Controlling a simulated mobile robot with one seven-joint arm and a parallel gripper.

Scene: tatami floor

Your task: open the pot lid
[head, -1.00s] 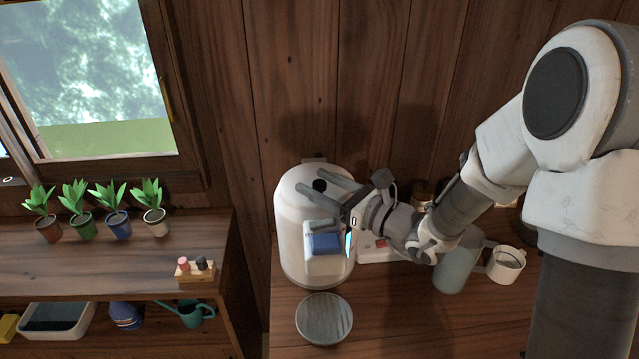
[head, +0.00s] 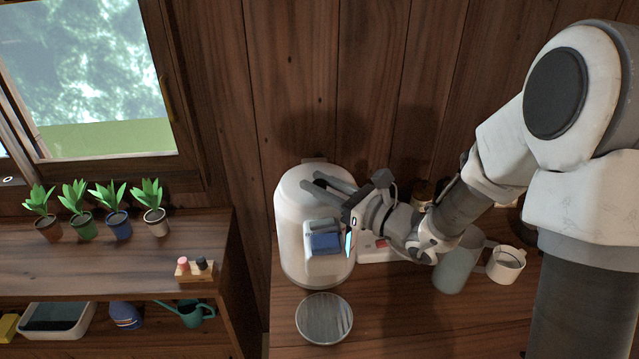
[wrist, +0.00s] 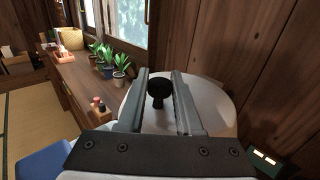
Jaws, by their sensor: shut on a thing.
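The pot (head: 290,232) is a tall white cylinder with a rounded top, standing on the wooden counter against the wall. It has a blue and grey front panel. Its white lid (wrist: 215,100) fills the middle of the wrist view, with a black knob (wrist: 158,92) standing up from it. My gripper (head: 316,179) reaches in from the right over the pot's top. Its two fingers are shut on the knob, one on each side. In the head view the fingers hide the knob. The lid looks seated on the pot, with no gap visible.
A round disc (head: 324,326) lies in front of the pot. A grey-blue pitcher (head: 455,270) and a white mug (head: 506,265) stand to the right, near my arm. A lower shelf unit (head: 120,262) at left holds potted plants (head: 117,222) and a small peg block (head: 195,274).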

